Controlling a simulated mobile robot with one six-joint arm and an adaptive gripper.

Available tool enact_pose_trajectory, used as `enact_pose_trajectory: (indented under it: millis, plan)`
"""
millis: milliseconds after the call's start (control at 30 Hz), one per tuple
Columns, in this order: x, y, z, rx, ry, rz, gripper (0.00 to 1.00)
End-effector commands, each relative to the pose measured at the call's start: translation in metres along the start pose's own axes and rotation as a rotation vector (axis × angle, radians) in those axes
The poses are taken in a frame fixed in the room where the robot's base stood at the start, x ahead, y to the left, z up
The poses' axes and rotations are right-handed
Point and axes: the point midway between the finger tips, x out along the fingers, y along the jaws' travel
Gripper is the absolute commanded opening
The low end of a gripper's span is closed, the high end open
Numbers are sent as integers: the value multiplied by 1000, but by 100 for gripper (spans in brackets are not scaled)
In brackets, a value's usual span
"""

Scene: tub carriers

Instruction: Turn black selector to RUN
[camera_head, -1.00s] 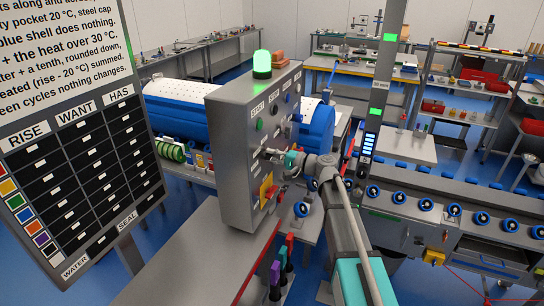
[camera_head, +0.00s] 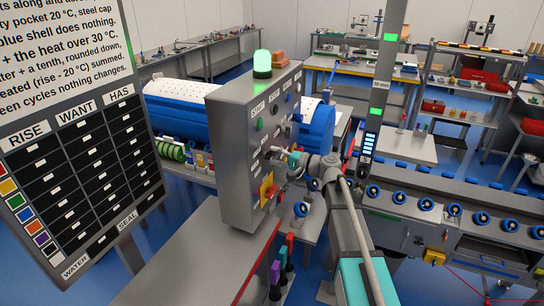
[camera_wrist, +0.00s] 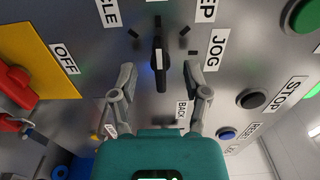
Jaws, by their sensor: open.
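The black selector (camera_wrist: 159,62) is a long dark handle on the grey panel, upright in the wrist view, with short black tick marks around its upper end. Labels near it end in "CLE" and "EP", and one reads JOG (camera_wrist: 217,49); I see no RUN label. My gripper (camera_wrist: 158,78) is open, its two grey fingers to the left and right of the handle with gaps showing. How deep the fingers reach is unclear. In the head view my gripper (camera_head: 272,152) is at the front of the grey control box (camera_head: 232,150); the selector is not clearly visible there.
Around the selector are a STOP button (camera_wrist: 254,98), a green button (camera_wrist: 303,15), a blue button (camera_wrist: 226,134) and a red switch on a yellow plate (camera_wrist: 43,61). A lit green lamp (camera_head: 262,64) tops the box. A roller conveyor (camera_head: 450,205) runs at right.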

Motion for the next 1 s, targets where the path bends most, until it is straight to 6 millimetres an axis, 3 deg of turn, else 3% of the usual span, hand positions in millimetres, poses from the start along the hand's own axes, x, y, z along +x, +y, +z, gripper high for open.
enact_pose_trajectory:
  millis: [600,1000]
  plan:
    - [-87,0,1,0,2,0,61]
    - [-108,0,0,0,0,1,61]
